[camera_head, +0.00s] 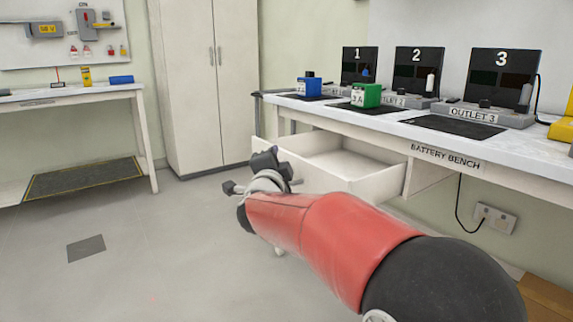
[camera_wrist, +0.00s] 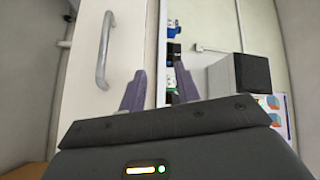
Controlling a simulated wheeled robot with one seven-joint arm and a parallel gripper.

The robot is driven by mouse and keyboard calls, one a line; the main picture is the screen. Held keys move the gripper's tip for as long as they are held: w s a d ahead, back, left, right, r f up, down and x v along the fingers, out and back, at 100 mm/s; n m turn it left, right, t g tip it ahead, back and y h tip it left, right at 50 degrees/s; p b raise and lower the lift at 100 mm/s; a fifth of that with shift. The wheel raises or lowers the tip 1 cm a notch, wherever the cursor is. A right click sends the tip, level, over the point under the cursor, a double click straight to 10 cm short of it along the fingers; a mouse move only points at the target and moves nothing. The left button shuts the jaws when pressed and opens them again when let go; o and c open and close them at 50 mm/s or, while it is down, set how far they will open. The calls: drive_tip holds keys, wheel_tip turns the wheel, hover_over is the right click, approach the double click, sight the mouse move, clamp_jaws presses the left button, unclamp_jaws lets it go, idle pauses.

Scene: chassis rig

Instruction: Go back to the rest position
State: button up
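My arm reaches forward across the head view, and my gripper (camera_head: 236,188) is in front of the open drawer, partly hidden by the wrist. In the wrist view my gripper (camera_wrist: 158,88) has its two fingers spread apart, with nothing held between them. The white drawer (camera_head: 360,186) under the battery bench stands pulled out, and its visible inside looks empty. The wrist view shows a pale front panel, apparently the drawer's (camera_wrist: 118,60), with a metal handle (camera_wrist: 106,50) left of the fingers. The handle is clear of both fingers.
The battery bench (camera_head: 445,153) holds a blue battery (camera_head: 308,87), a green battery (camera_head: 366,95) and three numbered outlets. A tall cabinet (camera_head: 205,80) stands behind. A side table (camera_head: 60,96) is at left. Open floor (camera_head: 170,250) lies left of my arm.

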drive_tip(key=s+d+r+n+g+y+p, duration=0.2)
drive_tip(key=s+d+r+n+y, duration=0.1)
drive_tip(key=s+d+n+y, duration=0.25)
drive_tip(key=s+d+f+n+g+h+p, duration=0.1)
drive_tip(key=s+d+f+n+g, duration=0.2)
drive_tip(key=s, duration=0.8)
drive_tip(key=s+d+f+n+g+h+p, duration=0.1)
drive_tip(key=s+d+f+n+g+p, duration=0.1)
drive_tip(key=s+d+f, duration=0.4)
drive_tip(key=s+d+f+n+g+h+p, duration=0.1)
drive_tip(key=s+d+f+n+g, duration=0.3)
drive_tip(key=s, duration=1.2)
drive_tip(key=shift+d+f+g+p, duration=0.3)
drive_tip(key=shift+g+p, duration=0.1)
drive_tip(key=shift+g, duration=0.7)
drive_tip(key=shift+r+h, duration=0.1)
drive_tip(key=shift+h, duration=0.15)
